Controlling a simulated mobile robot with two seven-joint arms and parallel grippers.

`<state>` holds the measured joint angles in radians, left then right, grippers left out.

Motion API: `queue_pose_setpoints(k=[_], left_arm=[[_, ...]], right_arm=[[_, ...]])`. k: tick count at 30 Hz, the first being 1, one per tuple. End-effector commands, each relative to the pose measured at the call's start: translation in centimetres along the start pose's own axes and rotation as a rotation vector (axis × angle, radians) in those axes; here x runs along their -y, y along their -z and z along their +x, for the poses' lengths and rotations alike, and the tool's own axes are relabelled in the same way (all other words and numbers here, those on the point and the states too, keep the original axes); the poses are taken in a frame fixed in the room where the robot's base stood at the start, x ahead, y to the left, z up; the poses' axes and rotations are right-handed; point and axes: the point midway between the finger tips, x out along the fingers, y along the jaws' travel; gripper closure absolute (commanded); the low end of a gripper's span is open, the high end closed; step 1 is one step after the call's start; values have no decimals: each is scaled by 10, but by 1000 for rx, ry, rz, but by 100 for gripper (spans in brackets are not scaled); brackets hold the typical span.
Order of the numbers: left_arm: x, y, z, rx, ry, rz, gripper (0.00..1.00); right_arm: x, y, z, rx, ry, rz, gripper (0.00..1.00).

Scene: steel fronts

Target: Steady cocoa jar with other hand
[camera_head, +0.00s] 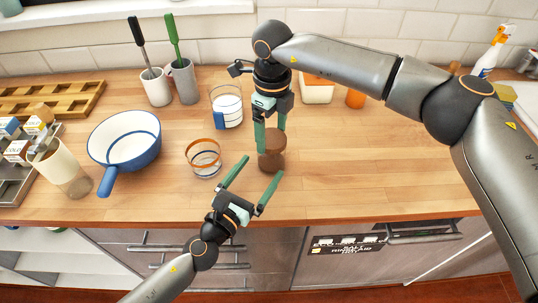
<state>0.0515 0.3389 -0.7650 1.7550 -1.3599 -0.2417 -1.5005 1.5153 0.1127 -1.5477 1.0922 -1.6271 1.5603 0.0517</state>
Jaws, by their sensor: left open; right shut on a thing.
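The cocoa jar (271,162), a small brown cylinder, stands on the wooden counter near its front edge. My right gripper (271,148) comes down from above and is shut on the top of the jar, hiding part of it. My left gripper (252,185) is open just in front of the jar, its two green fingers spread and pointing up toward it. The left fingers look apart from the jar, one to its left and one near its lower right.
A glass with an orange rim (204,158) stands left of the jar, close to my left finger. A glass with white contents (227,107) is behind it. A blue-and-white pan (124,140) sits further left. The counter (370,160) at right is clear.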

Motion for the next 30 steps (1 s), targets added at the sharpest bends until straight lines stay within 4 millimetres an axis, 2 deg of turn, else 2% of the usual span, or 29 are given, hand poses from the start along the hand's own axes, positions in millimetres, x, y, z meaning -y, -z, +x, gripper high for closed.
queue_pose_setpoints(k=[3, 10, 16, 24, 30], left_arm=[[1, -2, 25, 3, 0, 0, 0], [0, -1, 57, 2, 0, 1, 0], [0, -1, 68, 0, 0, 0, 0], [0, 0, 68, 0, 0, 0, 0], [0, 0, 68, 0, 0, 0, 22]], right_arm=[[0, 0, 0, 1, 1, 0, 46], [0, 0, 0, 1, 1, 0, 46], [0, 0, 0, 1, 1, 0, 46], [0, 0, 0, 1, 1, 0, 46], [0, 0, 0, 0, 1, 0, 46]])
